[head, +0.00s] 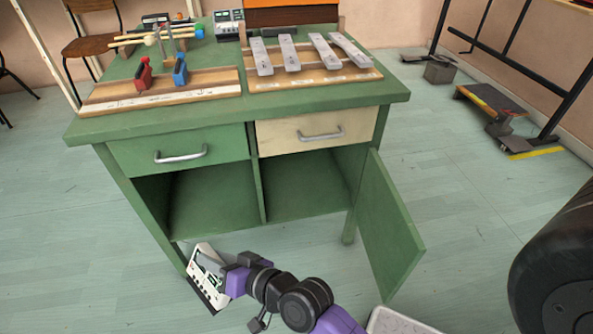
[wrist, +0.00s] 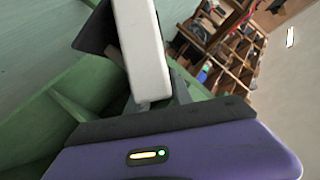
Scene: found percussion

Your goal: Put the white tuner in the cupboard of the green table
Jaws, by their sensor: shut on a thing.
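The white tuner (head: 203,288) is a flat white box with a dark edge, held tilted at the front left of the green table (head: 105,122). My gripper (head: 218,272) is shut on it, low and outside the cupboard, near the left front leg. In the wrist view the tuner (wrist: 145,50) shows as a pale block between the dark fingers (wrist: 145,105). The cupboard (head: 215,200) under the drawers has two bays split by an upright panel, both open at the front and empty where I can see. The green door (head: 388,232) stands swung open at the right.
The left green drawer (head: 180,150) and cream drawer (head: 315,130) are shut. On the tabletop are a board with red and blue blocks (head: 160,92), metal bars (head: 310,58), mallets and another device (head: 228,25). A black round object (head: 555,265) stands at right.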

